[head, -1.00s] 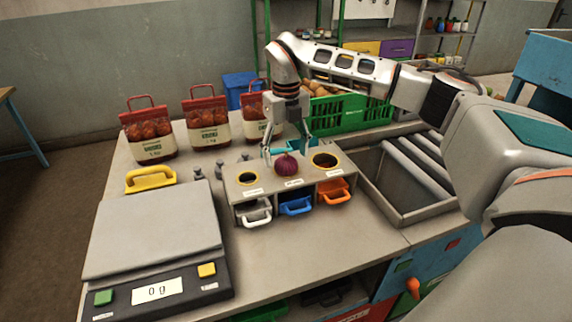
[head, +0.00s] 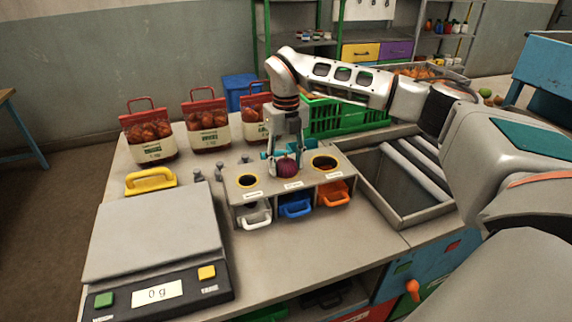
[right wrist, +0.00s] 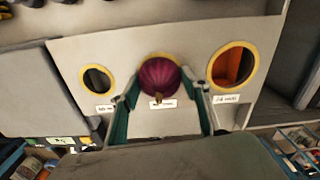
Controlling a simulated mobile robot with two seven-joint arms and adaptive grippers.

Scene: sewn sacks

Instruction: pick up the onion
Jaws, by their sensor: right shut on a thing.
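A purple-red onion (head: 287,167) sits at the middle hole of a grey three-hole stand (head: 250,203). My right gripper (head: 286,160) comes down from above and is shut on the onion, with a finger on either side of it. In the right wrist view the onion (right wrist: 160,82) lies between the two green-lined fingers and covers most of the middle hole. Whether the onion touches the hole's rim I cannot tell. My left gripper is not in view.
Yellow-rimmed holes lie left (head: 247,180) and right (head: 324,163) of the onion. White, blue and orange trays sit below. A scale (head: 155,230) reading 0 g stands at left front. Filled sacks (head: 148,135) stand behind, with a green crate (head: 345,117) at back right.

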